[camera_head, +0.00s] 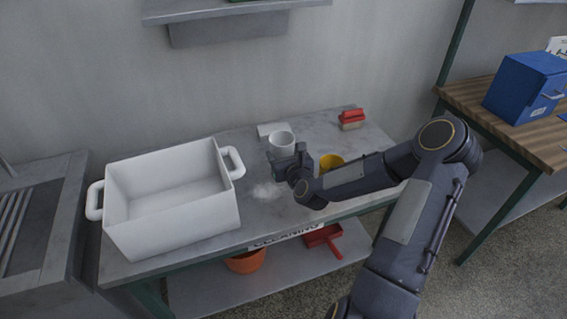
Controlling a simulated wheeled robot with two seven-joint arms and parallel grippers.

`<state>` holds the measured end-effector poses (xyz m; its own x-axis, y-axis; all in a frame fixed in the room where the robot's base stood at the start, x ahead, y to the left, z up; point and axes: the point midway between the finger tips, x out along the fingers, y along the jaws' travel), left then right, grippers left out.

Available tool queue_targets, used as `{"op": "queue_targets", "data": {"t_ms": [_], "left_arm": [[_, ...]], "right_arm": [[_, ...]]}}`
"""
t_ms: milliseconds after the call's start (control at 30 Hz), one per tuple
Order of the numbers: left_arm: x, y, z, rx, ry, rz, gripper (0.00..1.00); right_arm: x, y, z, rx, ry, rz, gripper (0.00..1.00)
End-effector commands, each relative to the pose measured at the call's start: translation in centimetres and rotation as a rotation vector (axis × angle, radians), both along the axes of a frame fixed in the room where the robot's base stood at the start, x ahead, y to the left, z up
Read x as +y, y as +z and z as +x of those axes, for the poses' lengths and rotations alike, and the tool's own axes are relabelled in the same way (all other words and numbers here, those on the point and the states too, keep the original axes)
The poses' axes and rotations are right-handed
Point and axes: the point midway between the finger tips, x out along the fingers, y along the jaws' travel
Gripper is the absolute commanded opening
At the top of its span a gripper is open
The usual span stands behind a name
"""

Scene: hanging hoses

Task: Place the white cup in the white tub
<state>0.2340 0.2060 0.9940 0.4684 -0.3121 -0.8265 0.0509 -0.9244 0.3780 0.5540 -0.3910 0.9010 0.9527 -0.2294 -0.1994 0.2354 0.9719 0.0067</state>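The white cup (282,139) stands on the grey table toward the back, right of the tub. The white tub (182,226) sits on the left part of the table; it has a handle at each end, and its visible inside looks empty. My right gripper (280,158) is right at the near side of the cup and hides its lower part. I cannot tell whether its fingers are around the cup or only in front of it. My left gripper is not in view.
A yellow cup (331,161) stands just right of my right gripper, partly behind my arm. A red-topped brush (351,120) is at the back right. A pale spill (268,190) lies between tub and gripper. A shelf (236,9) hangs on the wall above.

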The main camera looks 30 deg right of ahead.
Motion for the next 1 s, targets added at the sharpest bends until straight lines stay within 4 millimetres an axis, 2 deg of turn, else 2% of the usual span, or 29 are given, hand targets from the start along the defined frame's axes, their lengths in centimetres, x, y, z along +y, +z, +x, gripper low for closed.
{"op": "queue_targets", "data": {"t_ms": [67, 333, 533, 967, 1000], "left_arm": [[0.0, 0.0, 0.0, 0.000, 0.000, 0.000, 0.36], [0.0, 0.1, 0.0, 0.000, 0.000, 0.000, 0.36], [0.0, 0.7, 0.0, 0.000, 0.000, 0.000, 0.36], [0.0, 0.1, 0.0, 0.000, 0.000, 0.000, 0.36], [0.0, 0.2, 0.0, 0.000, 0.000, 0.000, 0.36]], "right_arm": [[-0.6, -1.1, 0.6, 0.001, -0.001, 0.001, 0.31], [-1.8, -3.1, 1.8, 0.000, -0.001, 0.001, 0.31], [-1.7, -5.7, 1.8, 0.001, 0.001, 0.000, 0.31], [-1.8, -6.4, 1.8, -0.002, 0.000, -0.001, 0.31], [-1.8, -6.3, 1.7, -0.002, 0.000, -0.001, 0.61]]}}
